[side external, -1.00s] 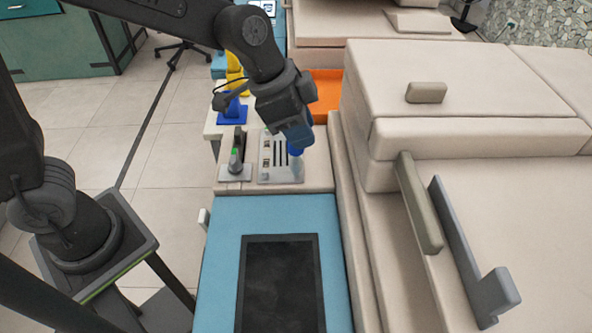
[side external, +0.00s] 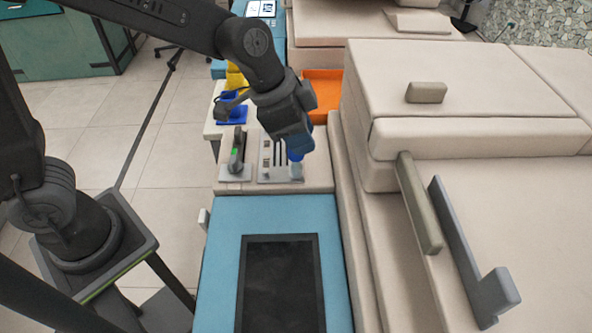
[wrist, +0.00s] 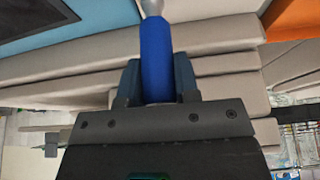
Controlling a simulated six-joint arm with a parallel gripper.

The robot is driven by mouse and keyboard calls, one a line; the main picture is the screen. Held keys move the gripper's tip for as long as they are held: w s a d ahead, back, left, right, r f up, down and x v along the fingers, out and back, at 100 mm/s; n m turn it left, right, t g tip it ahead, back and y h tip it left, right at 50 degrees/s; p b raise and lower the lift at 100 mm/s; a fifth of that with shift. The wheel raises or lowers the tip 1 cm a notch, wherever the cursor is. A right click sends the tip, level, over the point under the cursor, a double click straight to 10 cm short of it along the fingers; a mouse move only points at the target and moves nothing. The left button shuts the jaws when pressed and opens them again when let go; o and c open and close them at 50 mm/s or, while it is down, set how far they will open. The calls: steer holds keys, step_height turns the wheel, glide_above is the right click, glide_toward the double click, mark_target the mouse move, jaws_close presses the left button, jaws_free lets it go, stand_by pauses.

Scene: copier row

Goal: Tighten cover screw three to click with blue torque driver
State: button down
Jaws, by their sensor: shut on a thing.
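My gripper (side external: 294,145) is shut on the blue torque driver (side external: 296,157), just over the right side of a light grey slotted plate (side external: 267,175) in the side view. In the wrist view, the driver's blue handle (wrist: 156,55) sits between the jaws (wrist: 157,85), with a pale grey collar at its far end. The driver's tip is out of the wrist frame and hard to make out from the side, so I cannot tell whether it touches anything. No cover screw can be told apart with certainty.
A dark upright device (side external: 237,150) with a green spot stands on a grey base left of the plate. An orange tray (side external: 322,88) and a blue-and-yellow stand (side external: 232,112) are behind. A large beige copier (side external: 460,85) rises at the right. A blue surface (side external: 222,235) with a dark panel lies in front.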

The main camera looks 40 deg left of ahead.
steer(key=m+g, duration=0.1)
steer(key=m, duration=0.1)
steer(key=m+h, duration=0.1)
steer(key=m, duration=0.2)
steer(key=shift+s+g, duration=0.1)
steer(key=shift+g, duration=0.3)
steer(key=m+g, duration=0.1)
steer(key=m, duration=0.2)
steer(key=shift+s+d+m+g, duration=0.15)
steer(key=shift+m+g, duration=0.35)
steer(key=shift+m, duration=0.5)
steer(key=m+g, duration=0.2)
steer(key=m, duration=0.3)
steer(key=shift+s, duration=0.15)
steer(key=shift+r, duration=0.25)
steer(key=shift+r, duration=0.4)
